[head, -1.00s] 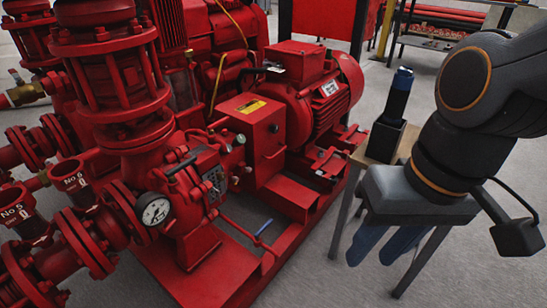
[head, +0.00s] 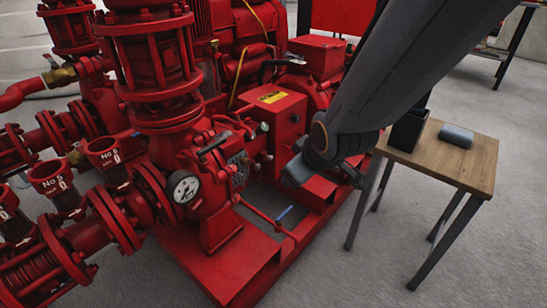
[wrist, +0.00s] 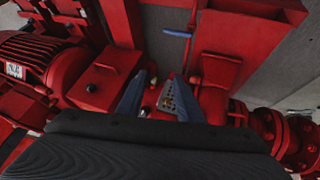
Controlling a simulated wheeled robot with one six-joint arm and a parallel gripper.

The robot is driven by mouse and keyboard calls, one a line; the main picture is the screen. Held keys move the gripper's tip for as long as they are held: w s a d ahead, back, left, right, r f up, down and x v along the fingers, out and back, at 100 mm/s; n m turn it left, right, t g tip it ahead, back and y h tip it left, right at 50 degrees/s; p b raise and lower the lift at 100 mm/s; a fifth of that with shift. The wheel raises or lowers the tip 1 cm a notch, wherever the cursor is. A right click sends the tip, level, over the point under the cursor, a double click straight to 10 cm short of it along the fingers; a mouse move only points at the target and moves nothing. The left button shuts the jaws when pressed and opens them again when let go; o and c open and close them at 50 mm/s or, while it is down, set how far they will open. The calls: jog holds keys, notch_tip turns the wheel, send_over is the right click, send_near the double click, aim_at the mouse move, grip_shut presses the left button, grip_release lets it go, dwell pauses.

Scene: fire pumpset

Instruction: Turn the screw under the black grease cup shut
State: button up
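My gripper (wrist: 158,76) shows in the wrist view with its two blue-grey fingers apart and nothing seen held between them. A small pale and red fitting lies between and behind the fingers, too small to identify. In the head view my gripper (head: 297,168) is beside the red pump (head: 212,190), right of its shaft area; its fingertips are hard to make out. I cannot pick out the black grease cup or its screw for certain in either view. The arm and fingers hide part of the shaft area.
A round gauge (head: 184,187) and a dark lever (head: 215,143) are on the pump's near side. A red box with a yellow label (head: 273,97) stands behind. A blue handle (head: 285,211) is low by the base frame. A wooden table (head: 470,165) holds a black holder (head: 408,130).

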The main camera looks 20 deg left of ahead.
jog(key=w+a+f+n+t+y+b, duration=0.1)
jog(key=w+a+f+n+t+y, duration=0.15)
jog(key=w+a+f+n, duration=0.3)
jog(key=n+t+y+b, duration=0.1)
jog(key=n+t+y, duration=0.15)
jog(key=y, duration=0.25)
send_near(259, 167)
jog(key=shift+g, duration=0.3)
jog(key=shift+b+x, duration=1.8)
jog(key=shift+x, duration=2.65)
jog(key=shift+w+d+r, duration=0.1)
jog(key=shift+r, duration=0.05)
grip_shut()
